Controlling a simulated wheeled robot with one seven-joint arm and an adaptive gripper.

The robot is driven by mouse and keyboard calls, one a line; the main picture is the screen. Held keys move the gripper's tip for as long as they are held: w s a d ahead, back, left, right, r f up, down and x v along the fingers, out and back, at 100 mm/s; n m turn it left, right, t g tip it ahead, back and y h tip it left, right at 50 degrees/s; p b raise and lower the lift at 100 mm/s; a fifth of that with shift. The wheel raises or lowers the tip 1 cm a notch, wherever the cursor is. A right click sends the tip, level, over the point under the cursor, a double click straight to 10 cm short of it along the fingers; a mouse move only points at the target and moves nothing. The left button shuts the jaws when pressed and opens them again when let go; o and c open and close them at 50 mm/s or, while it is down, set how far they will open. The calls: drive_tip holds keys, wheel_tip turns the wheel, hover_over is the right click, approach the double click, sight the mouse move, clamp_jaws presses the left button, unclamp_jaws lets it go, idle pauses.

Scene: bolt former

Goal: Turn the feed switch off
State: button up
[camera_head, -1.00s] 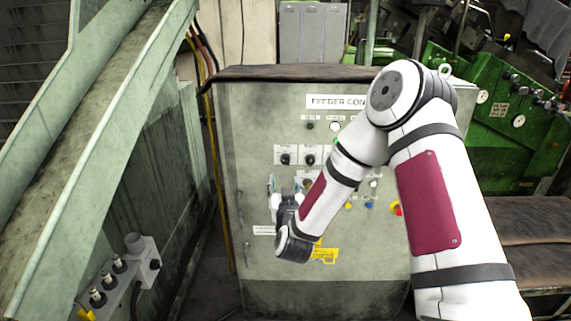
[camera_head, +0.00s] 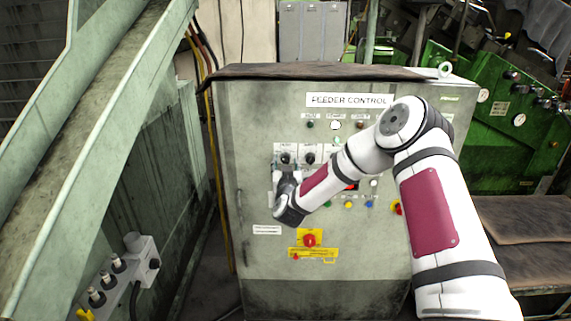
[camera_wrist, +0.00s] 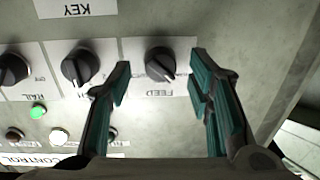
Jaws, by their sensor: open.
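The feed switch (camera_wrist: 159,66) is a black rotary knob on a white plate marked FEED, upside down in the wrist view. In the head view it is the leftmost knob (camera_head: 285,158) of the upper row. My gripper (camera_wrist: 160,61) is open, its two green-padded fingers apart, one tip to each side of the knob in the picture. Nothing is held. I cannot tell whether the tips reach the knob's depth. In the head view my gripper (camera_head: 285,178) is just below the knob, its fingertips hard to make out.
Another black knob (camera_wrist: 80,66) sits close beside the left finger. The grey feeder control cabinet (camera_head: 235,230) carries lamps, buttons and a red emergency stop (camera_head: 309,240) on a yellow plate. A sloping green beam (camera_head: 110,140) stands to the left. Green machinery (camera_head: 520,150) is at right.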

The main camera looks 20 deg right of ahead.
drive_tip(key=shift+w+d, duration=0.15)
drive_tip(key=shift+w, duration=0.45)
clamp_jaws()
drive_tip(key=shift+m, duration=0.3)
drive_tip(key=m+p, duration=0.1)
drive_tip(key=m, duration=0.2)
drive_tip(key=shift+m, duration=0.4)
drive_tip(key=shift+m+p, duration=0.3)
drive_tip(key=shift+m, duration=1.9)
